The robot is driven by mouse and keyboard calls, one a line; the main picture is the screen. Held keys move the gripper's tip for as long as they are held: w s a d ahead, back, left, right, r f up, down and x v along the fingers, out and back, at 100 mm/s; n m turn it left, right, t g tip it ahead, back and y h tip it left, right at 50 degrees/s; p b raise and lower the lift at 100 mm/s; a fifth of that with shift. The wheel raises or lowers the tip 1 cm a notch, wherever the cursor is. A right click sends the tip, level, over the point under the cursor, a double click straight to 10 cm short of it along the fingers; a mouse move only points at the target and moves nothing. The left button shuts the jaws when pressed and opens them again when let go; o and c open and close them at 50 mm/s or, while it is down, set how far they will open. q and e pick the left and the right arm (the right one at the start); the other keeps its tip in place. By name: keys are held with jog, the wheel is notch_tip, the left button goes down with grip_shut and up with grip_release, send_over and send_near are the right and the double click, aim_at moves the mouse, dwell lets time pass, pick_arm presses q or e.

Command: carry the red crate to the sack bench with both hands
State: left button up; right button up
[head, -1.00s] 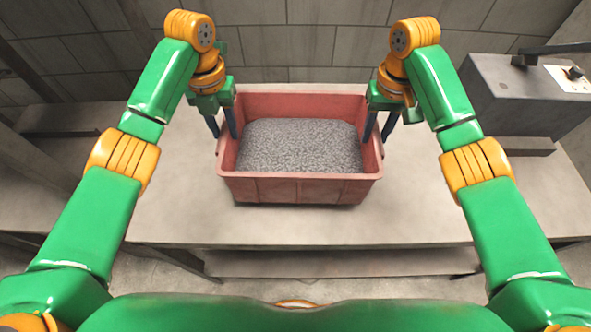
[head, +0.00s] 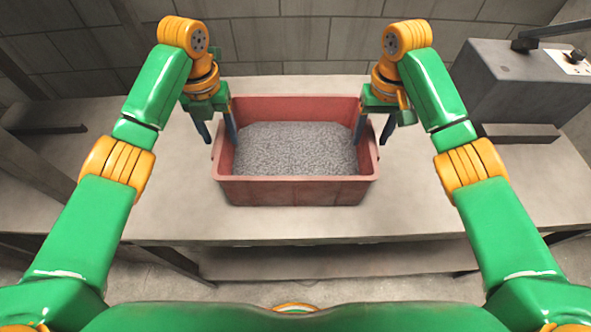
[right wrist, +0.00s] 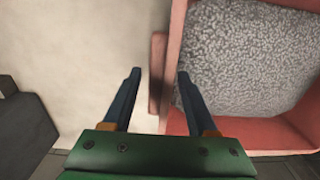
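The red crate (head: 295,191), filled with grey granular material, sits upright on the grey bench (head: 150,210) in the head view. My left gripper (head: 218,140) is at the crate's left side, one finger outside the wall and one inside. It looks open. My right gripper (head: 372,140) is at the right side in the same way. In the right wrist view my right gripper (right wrist: 158,73) is open, its fingers apart on either side of the crate's side lug (right wrist: 158,75), with a gap showing. The left lug is mostly hidden.
A dark grey box with a lever (head: 515,85) stands on the bench at the right. Bare bench top lies on both sides of the crate. A block wall (head: 290,35) is behind. No sack shows.

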pick_arm(q)
jog(key=shift+s+r, duration=0.1)
jog(key=shift+r, duration=0.05)
pick_arm(e)
jog(key=shift+s+r, duration=0.1)
jog(key=shift+r, duration=0.05)
pick_arm(q)
jog(key=shift+r, duration=0.2)
pick_arm(e)
jog(key=shift+r, duration=0.2)
pick_arm(q)
notch_tip(320, 180, up, 12)
jog(key=shift+f, duration=0.25)
pick_arm(e)
notch_tip(320, 180, up, 12)
jog(key=shift+f, duration=0.2)
